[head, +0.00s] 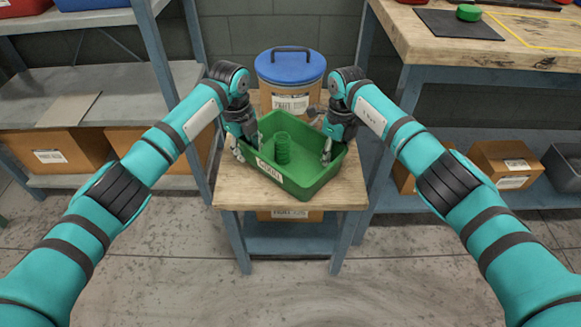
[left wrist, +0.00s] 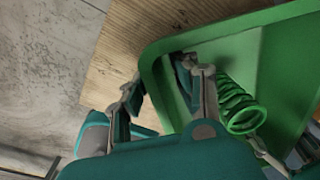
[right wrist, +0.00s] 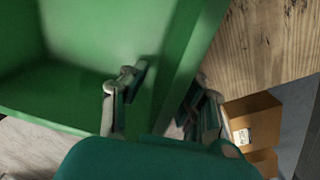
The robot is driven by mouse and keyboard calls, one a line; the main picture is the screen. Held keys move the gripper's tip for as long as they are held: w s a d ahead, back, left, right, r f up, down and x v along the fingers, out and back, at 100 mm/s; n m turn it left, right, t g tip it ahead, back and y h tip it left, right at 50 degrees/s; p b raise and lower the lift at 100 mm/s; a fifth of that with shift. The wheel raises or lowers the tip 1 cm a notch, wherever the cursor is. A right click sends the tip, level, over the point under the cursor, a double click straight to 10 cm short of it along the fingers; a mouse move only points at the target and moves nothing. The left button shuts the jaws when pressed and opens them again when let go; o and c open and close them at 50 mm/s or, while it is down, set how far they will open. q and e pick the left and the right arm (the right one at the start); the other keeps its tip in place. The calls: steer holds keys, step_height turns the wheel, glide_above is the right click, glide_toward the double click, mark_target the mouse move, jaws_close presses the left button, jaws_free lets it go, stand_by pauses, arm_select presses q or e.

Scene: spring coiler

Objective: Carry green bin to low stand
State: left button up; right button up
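The green bin (head: 305,185) is on the wooden top of the low stand (head: 232,192), turned so one corner points to the front. A green coil spring (head: 282,150) stands inside it. My left gripper (head: 240,150) is at the bin's left wall; in the left wrist view its fingers (left wrist: 165,95) are spread, one outside the wall and one inside. My right gripper (head: 328,152) is at the right wall; in the right wrist view its fingers (right wrist: 165,95) also straddle the wall with a gap. The bin's underside is hidden.
A blue-lidded container (head: 290,75) stands just behind the bin. A shelf with cardboard boxes (head: 52,152) is at left. A wood-topped workbench (head: 425,45) is at right, with a box (head: 505,165) below. Concrete floor in front is clear.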

steer(key=shift+r, duration=0.15)
arm_select(q)
step_height(320, 180, up, 9)
steer(key=shift+s+a+r, duration=0.2)
steer(key=shift+s+a, duration=0.05)
arm_select(e)
step_height(320, 180, up, 12)
steer(key=shift+w+d, duration=0.25)
steer(key=shift+w, duration=0.05)
